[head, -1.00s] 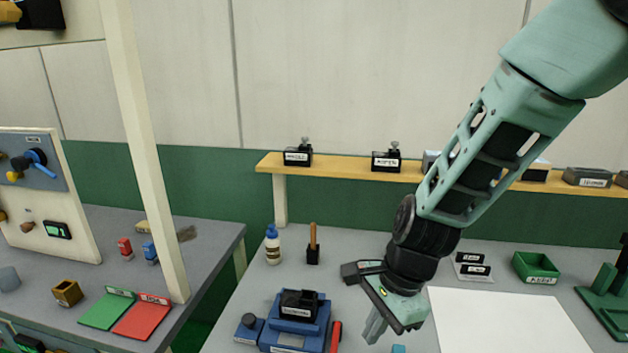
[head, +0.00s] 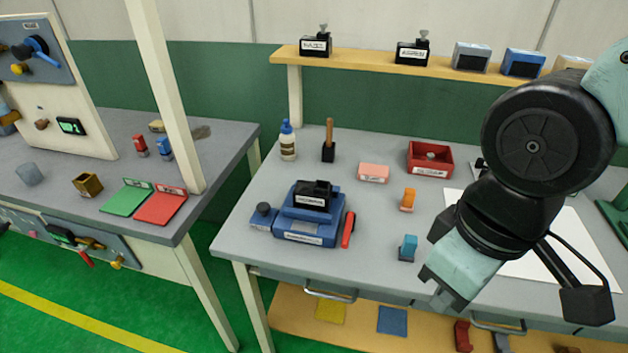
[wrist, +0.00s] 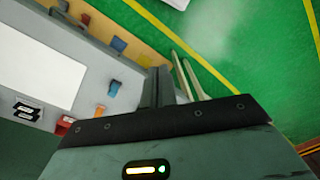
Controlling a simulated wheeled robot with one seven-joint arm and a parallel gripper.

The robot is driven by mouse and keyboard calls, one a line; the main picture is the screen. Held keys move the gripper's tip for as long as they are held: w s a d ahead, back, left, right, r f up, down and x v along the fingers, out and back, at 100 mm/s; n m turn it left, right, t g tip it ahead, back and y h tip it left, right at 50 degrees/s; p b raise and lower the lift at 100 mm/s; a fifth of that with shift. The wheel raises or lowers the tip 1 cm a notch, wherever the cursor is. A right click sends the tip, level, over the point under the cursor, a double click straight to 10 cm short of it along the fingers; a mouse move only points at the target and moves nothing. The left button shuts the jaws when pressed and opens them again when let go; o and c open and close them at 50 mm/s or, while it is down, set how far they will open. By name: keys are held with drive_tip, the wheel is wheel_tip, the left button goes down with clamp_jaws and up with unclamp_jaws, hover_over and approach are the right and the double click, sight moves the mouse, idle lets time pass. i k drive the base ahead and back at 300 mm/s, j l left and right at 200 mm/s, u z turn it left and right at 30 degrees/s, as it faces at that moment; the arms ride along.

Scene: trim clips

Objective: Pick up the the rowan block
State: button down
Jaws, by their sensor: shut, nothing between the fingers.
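I cannot tell which thing is the rowan block; most labels are too small to read. Candidates on the wooden shelf are a left black labelled block with a knob (head: 316,43), a right one (head: 412,51), a grey block (head: 472,57) and a blue block (head: 523,62). A small teal block (head: 408,248) and an orange piece (head: 407,200) stand on the bench, left of my gripper (head: 436,290). My gripper points down near the bench's front edge, shut and empty. Its fingers show in the wrist view (wrist: 157,87). My arm hides part of the bench's right side.
A blue machine (head: 310,228) with a red handle stands on the bench's left. Behind are a glue bottle (head: 288,142), a pink labelled block (head: 373,172) and a red tray (head: 430,160). A white sheet (head: 545,255) lies to the right. Bare bench surrounds the teal block.

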sight(317, 195)
drive_tip(key=i+j+z, duration=0.1)
drive_tip(key=j+z, duration=0.15)
drive_tip(key=z, duration=0.2)
drive_tip(key=j+z, duration=0.7)
drive_tip(key=j, duration=1.6)
